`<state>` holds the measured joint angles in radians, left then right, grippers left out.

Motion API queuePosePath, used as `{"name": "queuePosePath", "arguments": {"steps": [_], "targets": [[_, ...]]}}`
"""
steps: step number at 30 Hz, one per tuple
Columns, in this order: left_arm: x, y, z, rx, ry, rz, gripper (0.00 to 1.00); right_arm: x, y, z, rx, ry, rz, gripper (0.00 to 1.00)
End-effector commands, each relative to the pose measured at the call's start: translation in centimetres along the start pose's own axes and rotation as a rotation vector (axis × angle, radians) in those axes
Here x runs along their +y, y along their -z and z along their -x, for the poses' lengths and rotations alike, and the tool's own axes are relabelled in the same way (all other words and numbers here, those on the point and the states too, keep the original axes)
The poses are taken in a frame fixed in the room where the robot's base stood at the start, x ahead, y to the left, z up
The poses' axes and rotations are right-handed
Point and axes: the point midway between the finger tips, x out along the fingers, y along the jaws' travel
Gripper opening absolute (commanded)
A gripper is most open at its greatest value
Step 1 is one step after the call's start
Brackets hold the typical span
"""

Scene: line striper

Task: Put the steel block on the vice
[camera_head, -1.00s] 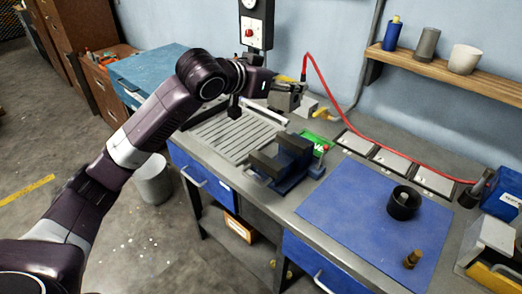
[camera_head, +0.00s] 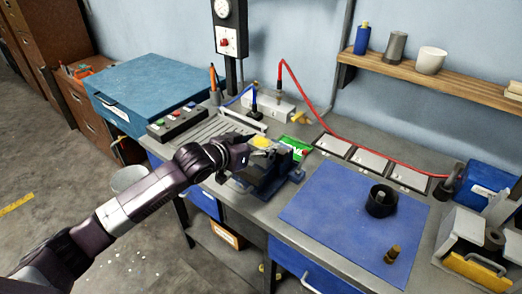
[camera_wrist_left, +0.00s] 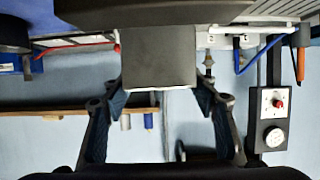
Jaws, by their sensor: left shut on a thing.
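The steel block (camera_wrist_left: 158,62) is a plain grey block between the two fingers of my left gripper in the left wrist view. My left gripper (camera_head: 262,152) is shut on it. In the head view the gripper is over the vice (camera_head: 268,183), which has dark jaws and a blue base on the front part of the bench. The gripper hides part of the vice and most of the block there. I cannot tell whether the block touches the vice. My right gripper is not in view.
A blue mat (camera_head: 330,220) with a black ring (camera_head: 381,201) and a small brass piece (camera_head: 392,254) lies to the right. A button box (camera_head: 175,122) and a slotted plate stand to the left. A red hose (camera_head: 350,138) runs behind. A green tray (camera_head: 297,147) sits just behind the vice.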

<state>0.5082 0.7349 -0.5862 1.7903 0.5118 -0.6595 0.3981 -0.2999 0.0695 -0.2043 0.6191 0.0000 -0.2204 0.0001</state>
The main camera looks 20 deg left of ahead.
Motion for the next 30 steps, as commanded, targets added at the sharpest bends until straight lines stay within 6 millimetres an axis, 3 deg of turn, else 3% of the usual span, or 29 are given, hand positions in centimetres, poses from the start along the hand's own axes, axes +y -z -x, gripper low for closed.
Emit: {"name": "queuePosePath", "arguments": {"steps": [6, 18, 19, 24, 30], "targets": [[0.0, -2.4, -1.0, 0.003, 0.000, 0.001, 0.10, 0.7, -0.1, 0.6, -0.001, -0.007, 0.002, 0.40], [0.0, -2.9, -1.3, 0.004, -0.001, 0.000, 0.10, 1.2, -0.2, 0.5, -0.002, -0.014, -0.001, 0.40], [0.0, -3.3, -1.3, -0.002, 0.000, 0.001, 0.55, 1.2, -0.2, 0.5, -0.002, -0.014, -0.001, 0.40], [0.0, -3.2, -1.3, -0.002, 0.000, 0.001, 0.71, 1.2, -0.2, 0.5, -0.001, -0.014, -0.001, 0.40], [0.0, -3.2, -1.3, -0.002, 0.000, 0.000, 0.71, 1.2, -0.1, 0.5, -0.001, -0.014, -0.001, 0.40]]}}
